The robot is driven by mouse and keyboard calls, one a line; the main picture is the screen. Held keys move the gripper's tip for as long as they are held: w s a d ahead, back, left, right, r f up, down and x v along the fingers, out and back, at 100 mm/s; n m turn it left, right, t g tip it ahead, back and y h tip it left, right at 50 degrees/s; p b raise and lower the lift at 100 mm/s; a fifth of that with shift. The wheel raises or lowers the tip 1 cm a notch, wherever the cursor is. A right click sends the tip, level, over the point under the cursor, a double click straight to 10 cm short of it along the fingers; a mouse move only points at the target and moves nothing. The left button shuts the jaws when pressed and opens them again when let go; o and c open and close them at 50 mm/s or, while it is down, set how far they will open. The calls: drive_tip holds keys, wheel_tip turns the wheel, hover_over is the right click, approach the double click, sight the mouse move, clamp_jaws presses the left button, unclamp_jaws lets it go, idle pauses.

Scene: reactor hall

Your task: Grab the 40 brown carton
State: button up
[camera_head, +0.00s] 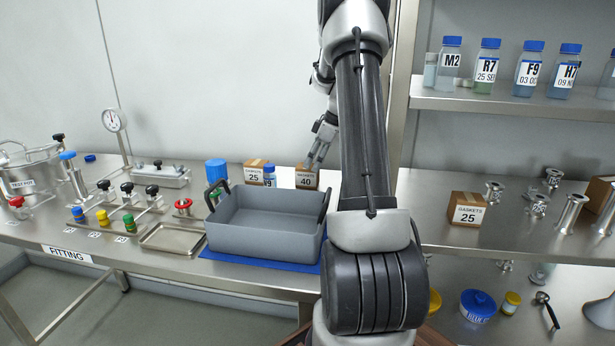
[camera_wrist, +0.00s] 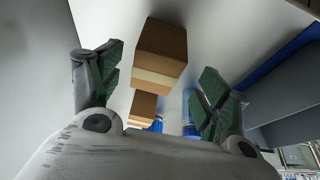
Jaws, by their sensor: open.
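The brown carton marked 40 (camera_head: 306,180) stands on the bench behind the grey bin, its label facing the head camera. My gripper (camera_head: 314,163) is at the carton's top, tilted down from the upper right. In the wrist view my gripper (camera_wrist: 161,66) is open, with green-padded fingers left and right. A brown carton (camera_wrist: 162,42), apparently the 40 one, lies between and beyond the fingertips, with visible gaps on both sides. Whether any finger touches it cannot be told.
A carton marked 25 (camera_head: 253,175) and a blue-capped bottle (camera_head: 269,176) stand close left of the 40 carton. The grey bin (camera_head: 262,245) on a blue mat is in front. Another 25 carton (camera_head: 467,213) sits on the right bench.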

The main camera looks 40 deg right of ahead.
sight(307, 171)
drive_tip(key=x, duration=0.5)
drive_tip(key=shift+w, duration=0.35)
drive_tip(key=c, duration=1.2)
